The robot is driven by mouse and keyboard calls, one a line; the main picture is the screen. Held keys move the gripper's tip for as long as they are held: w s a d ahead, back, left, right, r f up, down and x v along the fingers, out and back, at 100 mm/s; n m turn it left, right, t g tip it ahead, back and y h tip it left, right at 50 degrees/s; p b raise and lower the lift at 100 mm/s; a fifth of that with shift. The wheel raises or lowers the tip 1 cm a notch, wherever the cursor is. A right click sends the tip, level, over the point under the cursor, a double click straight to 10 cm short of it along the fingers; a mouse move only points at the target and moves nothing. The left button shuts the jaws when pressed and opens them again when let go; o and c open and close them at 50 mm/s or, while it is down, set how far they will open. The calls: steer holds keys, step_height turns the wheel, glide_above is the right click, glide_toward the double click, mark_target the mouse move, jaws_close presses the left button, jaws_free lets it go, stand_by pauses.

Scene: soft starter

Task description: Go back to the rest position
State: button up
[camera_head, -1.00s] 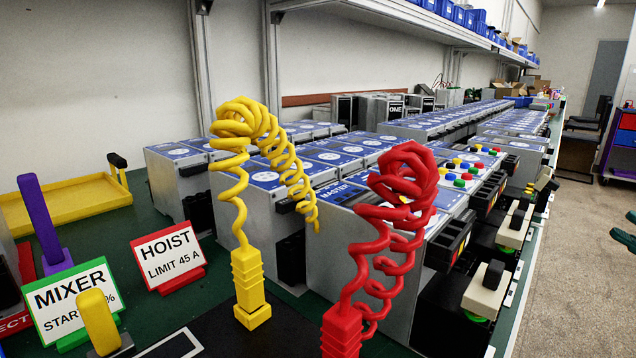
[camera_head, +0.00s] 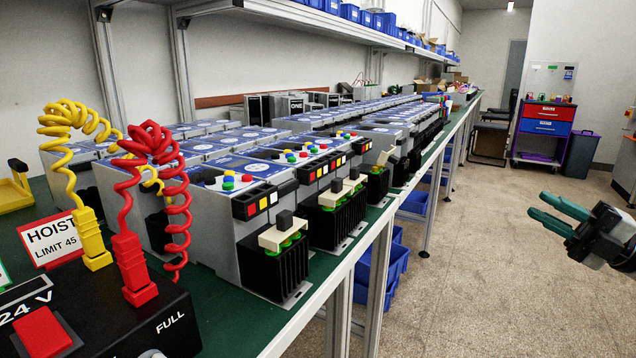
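My gripper (camera_head: 562,214) is at the right edge of the head view, held out over the open floor, away from the bench. Its two green fingers point left and stand apart, with nothing visible between them. On the bench (camera_head: 268,334) at the left, a red coiled lead (camera_head: 150,210) and a yellow coiled lead (camera_head: 75,175) stand upright by their plugs. The red lead's plug is on a black box marked "24 V" and "FULL" (camera_head: 150,325).
Rows of grey soft starter units (camera_head: 215,220) with blue tops fill the bench. A HOIST sign (camera_head: 50,240) stands at the left. Blue bins (camera_head: 385,268) sit under the bench. A red and blue drawer cart (camera_head: 543,125) stands at the back. The floor (camera_head: 480,270) is clear.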

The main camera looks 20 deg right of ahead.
steer(key=w+a+f+m+g+h, duration=0.25)
steer(key=a+f+m, duration=0.45)
steer(key=f, duration=0.6)
steer(key=w+a+f+m+g+h, duration=0.1)
steer(key=a+f+m+g+h, duration=0.3)
steer(key=a+f, duration=0.75)
steer(key=s+a+f+m+g+h, duration=0.1)
steer(key=s+a+f+m+g, duration=0.25)
steer(key=s+f, duration=0.4)
steer(key=s+a+f+m+g+h, duration=0.15)
steer(key=s+a+f+m, duration=0.3)
steer(key=f, duration=0.55)
steer(key=s+f+m+g+h, duration=0.2)
steer(key=s+m, duration=0.1)
steer(key=s, duration=0.4)
steer(key=s+f+m+g+h, duration=0.1)
steer(key=s+m+g+h, duration=0.2)
steer(key=s, duration=0.4)
step_height(320, 180, up, 30)
steer(key=m+p, duration=0.1)
steer(key=p, duration=2.9)
steer(key=shift+s, duration=0.45)
steer(key=shift+d, duration=0.1)
